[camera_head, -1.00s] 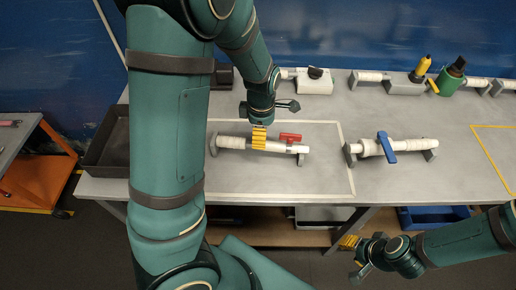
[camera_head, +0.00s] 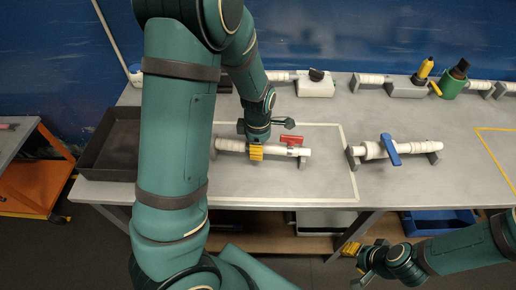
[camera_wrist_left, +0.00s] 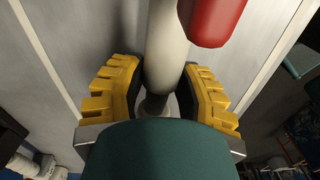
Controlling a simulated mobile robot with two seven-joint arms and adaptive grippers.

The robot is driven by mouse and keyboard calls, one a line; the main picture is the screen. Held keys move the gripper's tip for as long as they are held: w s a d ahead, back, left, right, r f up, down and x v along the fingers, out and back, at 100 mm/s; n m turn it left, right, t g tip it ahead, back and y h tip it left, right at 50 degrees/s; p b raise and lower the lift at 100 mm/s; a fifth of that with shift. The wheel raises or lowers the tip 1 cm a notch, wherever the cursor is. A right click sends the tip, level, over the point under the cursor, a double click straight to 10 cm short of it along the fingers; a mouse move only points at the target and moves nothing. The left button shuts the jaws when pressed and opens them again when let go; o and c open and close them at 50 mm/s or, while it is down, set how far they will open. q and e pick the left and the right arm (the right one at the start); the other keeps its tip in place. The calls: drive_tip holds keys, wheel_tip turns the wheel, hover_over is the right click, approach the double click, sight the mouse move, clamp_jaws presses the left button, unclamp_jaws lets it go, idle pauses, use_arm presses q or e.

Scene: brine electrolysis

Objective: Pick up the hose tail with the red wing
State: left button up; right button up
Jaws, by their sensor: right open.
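The hose tail (camera_head: 234,145) is a white, pipe-like piece with a red wing (camera_head: 291,140), lying across a grey cradle inside a pale outlined rectangle. My left gripper (camera_head: 257,153) is down at its middle, left of the wing, yellow fingers downward. In the left wrist view the yellow fingers (camera_wrist_left: 164,85) stand on either side of the white body (camera_wrist_left: 165,45), with the red wing (camera_wrist_left: 212,18) near the top. Whether the pads press on it is unclear. My right gripper (camera_head: 348,248) is open and apart, in front of the table.
A similar white piece with a blue handle (camera_head: 390,149) lies on its cradle to the right. A dark tray (camera_head: 110,145) is at the table's left end. Grey blocks, a yellow-topped item (camera_head: 425,68) and a green container (camera_head: 454,82) line the back.

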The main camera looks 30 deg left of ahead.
use_arm(q)
clamp_jaws()
